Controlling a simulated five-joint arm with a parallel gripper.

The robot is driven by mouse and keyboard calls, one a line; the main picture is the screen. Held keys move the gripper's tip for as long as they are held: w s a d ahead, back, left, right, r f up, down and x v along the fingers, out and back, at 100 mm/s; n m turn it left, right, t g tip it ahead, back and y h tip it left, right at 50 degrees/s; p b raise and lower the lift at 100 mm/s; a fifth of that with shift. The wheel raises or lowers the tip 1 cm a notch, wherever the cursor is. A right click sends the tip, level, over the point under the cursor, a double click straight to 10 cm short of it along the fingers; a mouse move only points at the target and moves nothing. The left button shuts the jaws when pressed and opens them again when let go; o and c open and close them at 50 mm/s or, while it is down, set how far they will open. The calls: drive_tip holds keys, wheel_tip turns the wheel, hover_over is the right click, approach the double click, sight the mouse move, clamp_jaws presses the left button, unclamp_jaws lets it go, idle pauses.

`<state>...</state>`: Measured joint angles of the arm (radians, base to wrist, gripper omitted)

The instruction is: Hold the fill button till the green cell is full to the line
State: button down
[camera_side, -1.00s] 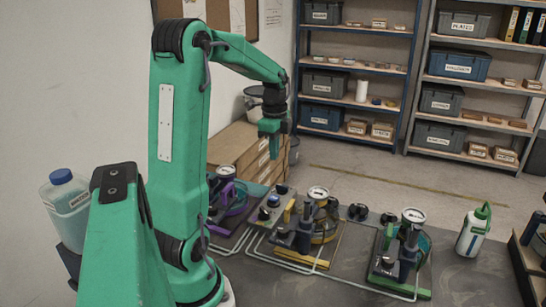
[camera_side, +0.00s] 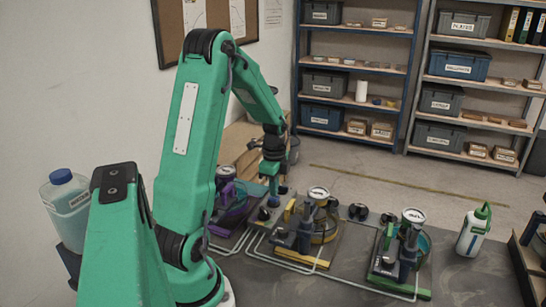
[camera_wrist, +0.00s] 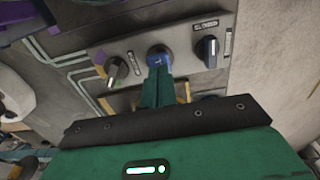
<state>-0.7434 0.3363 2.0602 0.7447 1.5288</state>
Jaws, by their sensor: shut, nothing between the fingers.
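The blue button (camera_wrist: 158,57) sits on a grey control panel (camera_wrist: 185,62) between two dark knobs in the wrist view. My gripper (camera_wrist: 158,72) is shut and empty, its fingertips at the button's lower edge; I cannot tell whether they touch or press it. In the side view my gripper (camera_side: 273,200) is low over the panel, which it largely hides. The green cell (camera_side: 418,245) stands on a green-edged base at the right of the bench, with a round white gauge (camera_side: 413,215) on top. Its liquid level and line are too small to read.
The purple cell (camera_side: 232,197) is left of my gripper and the yellow cell (camera_side: 326,222) is to the right. Knobs flank the button at left (camera_wrist: 116,70) and right (camera_wrist: 207,50). Pale tubes run along the bench. A green-capped bottle (camera_side: 473,233) stands far right.

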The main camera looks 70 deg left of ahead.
drive_tip(key=shift+f, duration=0.35)
drive_tip(key=shift+d+f, duration=0.1)
drive_tip(key=shift+f, duration=1.25)
drive_tip(key=shift+s, duration=0.1)
idle(0.4)
wheel_tip(320, 180, up, 15)
drive_tip(key=shift+w+a+r, duration=0.15)
drive_tip(key=shift+w+a, duration=0.15)
drive_tip(key=shift+w, duration=0.05)
idle(0.4)
drive_tip(key=shift+d, duration=0.1)
idle(0.4)
